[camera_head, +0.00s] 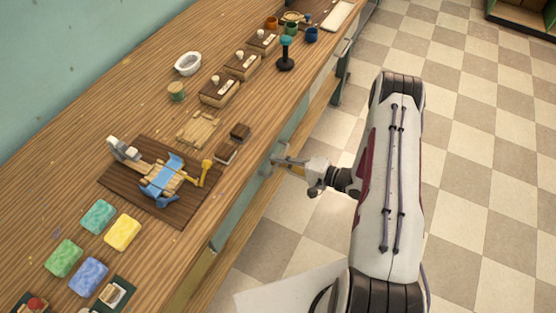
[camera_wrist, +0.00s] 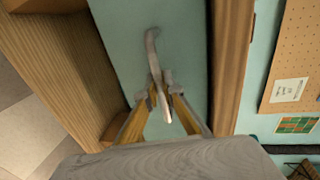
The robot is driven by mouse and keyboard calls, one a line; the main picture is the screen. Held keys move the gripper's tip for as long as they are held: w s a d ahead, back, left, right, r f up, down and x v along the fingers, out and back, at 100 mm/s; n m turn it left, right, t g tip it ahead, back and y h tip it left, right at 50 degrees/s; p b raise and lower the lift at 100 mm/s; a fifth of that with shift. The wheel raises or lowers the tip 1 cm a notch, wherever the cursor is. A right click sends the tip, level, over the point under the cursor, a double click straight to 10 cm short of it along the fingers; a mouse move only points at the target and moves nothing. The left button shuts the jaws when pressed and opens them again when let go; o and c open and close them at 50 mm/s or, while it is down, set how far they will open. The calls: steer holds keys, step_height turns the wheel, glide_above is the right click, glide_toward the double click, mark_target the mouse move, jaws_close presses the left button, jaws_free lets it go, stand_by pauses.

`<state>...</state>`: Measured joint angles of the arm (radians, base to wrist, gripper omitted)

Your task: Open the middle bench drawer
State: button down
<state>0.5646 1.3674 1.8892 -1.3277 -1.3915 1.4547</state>
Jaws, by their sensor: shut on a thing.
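The teal front of the bench drawer (camera_wrist: 187,45) fills the middle of the wrist view, with a pale curved metal handle (camera_wrist: 152,48) on it. My gripper (camera_wrist: 160,94) has its yellow fingers closed on either side of the handle, near the handle's lower part. In the head view my gripper (camera_head: 279,161) reaches from the right to the bench's front side, just below the top's edge. The handle is mostly hidden by my gripper there. I cannot tell from these views whether the drawer stands out from the bench.
The wooden bench top (camera_head: 62,190) carries soap bars such as a yellow one (camera_head: 122,232), a dark board (camera_head: 178,214) with a blue-and-wood tool, a white bowl (camera_head: 188,63) and several wooden boxes. The checkered floor (camera_head: 480,190) to the right is clear.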

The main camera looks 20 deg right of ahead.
steer(key=f+v, duration=0.2)
steer(key=v, duration=1.1)
steer(key=s+f+v, duration=0.1)
steer(key=f+v, duration=0.2)
steer(key=v, duration=1)
steer(key=shift+d+f, duration=0.25)
steer(key=shift+d, duration=0.2)
steer(key=c, duration=2.2)
jaws_free()
steer(key=shift+d, duration=0.1)
steer(key=shift+v, duration=5.95)
